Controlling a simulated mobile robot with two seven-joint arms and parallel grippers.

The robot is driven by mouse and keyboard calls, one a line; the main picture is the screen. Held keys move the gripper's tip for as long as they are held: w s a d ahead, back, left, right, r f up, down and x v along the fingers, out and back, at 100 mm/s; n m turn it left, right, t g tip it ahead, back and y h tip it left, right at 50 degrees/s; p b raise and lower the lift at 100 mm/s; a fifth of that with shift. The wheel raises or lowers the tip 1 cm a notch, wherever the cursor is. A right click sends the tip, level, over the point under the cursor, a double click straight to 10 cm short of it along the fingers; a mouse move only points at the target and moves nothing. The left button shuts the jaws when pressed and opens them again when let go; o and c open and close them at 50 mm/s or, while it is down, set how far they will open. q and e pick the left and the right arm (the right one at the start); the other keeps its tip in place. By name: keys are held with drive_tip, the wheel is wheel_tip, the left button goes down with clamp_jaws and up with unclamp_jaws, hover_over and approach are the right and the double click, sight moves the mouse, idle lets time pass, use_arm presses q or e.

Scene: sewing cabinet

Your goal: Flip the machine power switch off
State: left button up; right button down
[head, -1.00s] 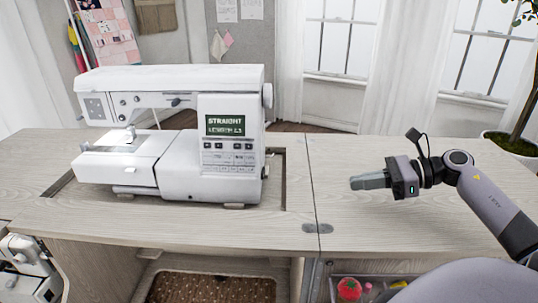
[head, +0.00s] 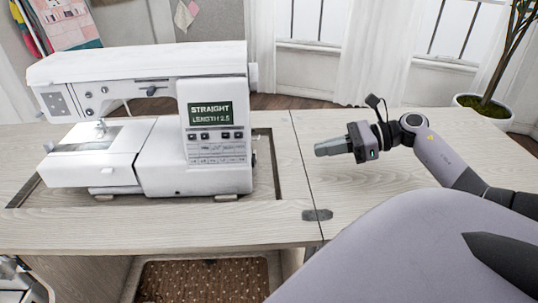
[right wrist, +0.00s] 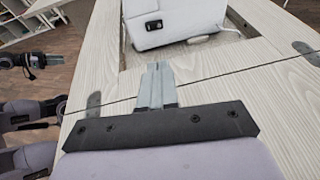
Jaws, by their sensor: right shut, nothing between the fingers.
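The white sewing machine (head: 220,165) stands in the cabinet recess at the left of the head view, its screen lit with "STRAIGHT LENGTH 2.5". In the right wrist view, its end panel (right wrist: 180,22) carries a small black switch (right wrist: 152,25); which way it is set is too small to tell. My right gripper (head: 318,150) is shut and empty over the right tabletop, pointing at the machine's right side with a clear gap. Its fingertips (right wrist: 157,66) show just below the switch in the wrist view, apart from the machine. Part of my left gripper (right wrist: 10,61) shows at that view's left edge.
The wooden tabletop (head: 365,205) is clear between gripper and machine, with a seam and a metal hinge (head: 317,214). A white plug or foot (right wrist: 200,39) lies by the machine's base. A potted plant (head: 483,110) stands behind, right.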

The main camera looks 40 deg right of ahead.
sight(254, 160)
use_arm(q)
drive_tip(key=shift+r+p, duration=0.3)
use_arm(e)
drive_tip(key=x, duration=0.9)
drive_tip(key=r+x, duration=0.1)
drive_tip(key=x, duration=0.3)
drive_tip(key=shift+w+a, duration=0.25)
drive_tip(key=shift+w, duration=0.1)
